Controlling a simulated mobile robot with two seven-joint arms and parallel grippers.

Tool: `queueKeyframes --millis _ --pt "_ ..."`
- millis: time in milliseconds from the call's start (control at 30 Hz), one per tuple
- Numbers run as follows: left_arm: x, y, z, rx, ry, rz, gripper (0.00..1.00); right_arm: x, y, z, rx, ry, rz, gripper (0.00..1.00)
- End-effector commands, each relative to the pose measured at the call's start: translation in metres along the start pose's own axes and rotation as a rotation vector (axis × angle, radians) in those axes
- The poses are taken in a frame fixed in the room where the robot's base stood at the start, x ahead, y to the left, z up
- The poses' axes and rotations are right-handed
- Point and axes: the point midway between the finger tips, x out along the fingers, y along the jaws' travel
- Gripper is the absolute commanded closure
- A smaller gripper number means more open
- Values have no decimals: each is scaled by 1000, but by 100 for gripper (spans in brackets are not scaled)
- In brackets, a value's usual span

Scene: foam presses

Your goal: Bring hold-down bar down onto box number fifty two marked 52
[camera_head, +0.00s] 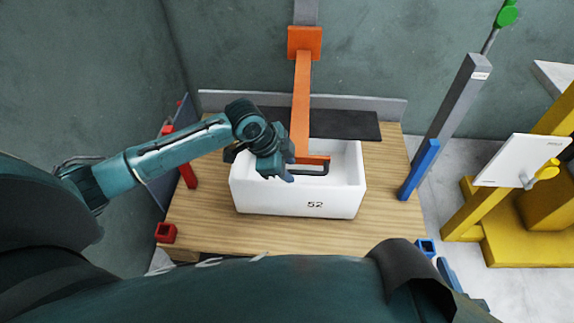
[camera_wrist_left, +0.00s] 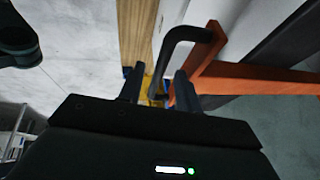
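The white foam box (camera_head: 262,202), marked 52 on its front wall, stands on the wooden table. The orange hold-down bar (camera_head: 301,110) reaches down from an orange block on a grey post, its end over the open box. A black handle (camera_head: 318,171) sits at the bar's end and also shows in the left wrist view (camera_wrist_left: 178,42). My left gripper (camera_head: 289,171) is over the box at the handle. In the left wrist view its fingers (camera_wrist_left: 160,86) stand apart, with the handle between them; I see no clear grip. My right gripper is not in view.
A grey post (camera_head: 450,105) with a blue block (camera_head: 419,170) stands right of the table. Farther right is a yellow frame (camera_head: 510,235) with a white plate (camera_head: 519,160). Red parts (camera_head: 166,233) sit at the table's left edge. A dark mat (camera_head: 345,124) lies behind the box.

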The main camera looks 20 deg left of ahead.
Motion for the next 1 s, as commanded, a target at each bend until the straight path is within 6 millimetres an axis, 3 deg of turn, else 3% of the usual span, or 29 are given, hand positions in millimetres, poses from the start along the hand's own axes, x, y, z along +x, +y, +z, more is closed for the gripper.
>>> queueKeyframes --millis 433,833,1000 --pt "0 0 0 0 0 0 100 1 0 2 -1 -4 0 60" --pt "0 0 0 -1 -1 1 100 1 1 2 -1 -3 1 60" --pt "24 6 10 -4 -3 4 100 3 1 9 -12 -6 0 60"
